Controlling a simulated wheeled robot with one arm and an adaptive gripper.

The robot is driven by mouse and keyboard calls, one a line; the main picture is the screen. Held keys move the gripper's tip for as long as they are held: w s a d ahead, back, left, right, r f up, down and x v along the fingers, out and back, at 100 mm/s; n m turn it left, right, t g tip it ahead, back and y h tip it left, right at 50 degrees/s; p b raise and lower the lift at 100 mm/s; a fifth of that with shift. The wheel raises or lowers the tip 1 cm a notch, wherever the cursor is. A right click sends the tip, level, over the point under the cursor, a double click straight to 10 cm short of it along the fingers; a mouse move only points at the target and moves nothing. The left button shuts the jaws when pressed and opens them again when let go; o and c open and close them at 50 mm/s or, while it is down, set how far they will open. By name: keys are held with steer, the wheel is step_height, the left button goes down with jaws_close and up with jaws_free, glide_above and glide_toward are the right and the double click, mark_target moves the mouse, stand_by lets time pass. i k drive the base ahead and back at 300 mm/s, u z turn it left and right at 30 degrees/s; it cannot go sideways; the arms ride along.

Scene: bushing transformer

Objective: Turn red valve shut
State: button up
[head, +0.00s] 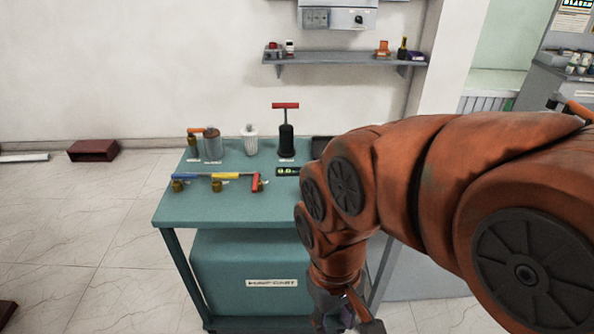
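The red valve has a short red lever (256,182) on a brass body, near the right end of a row of valves on the teal cart top (200,213). Its lever points toward the front of the cart, across the line of the row. A blue lever (184,177) and a yellow lever (225,176) lie to its left, both running along the row.
My orange arm covers the cart's right side. A wall shelf (340,60) is above. Floor at left is mostly clear.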

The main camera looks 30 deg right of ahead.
mark_target(256, 177)
steer(key=z, duration=0.9)
steer(key=i, duration=0.75)
steer(key=u, duration=2.05)
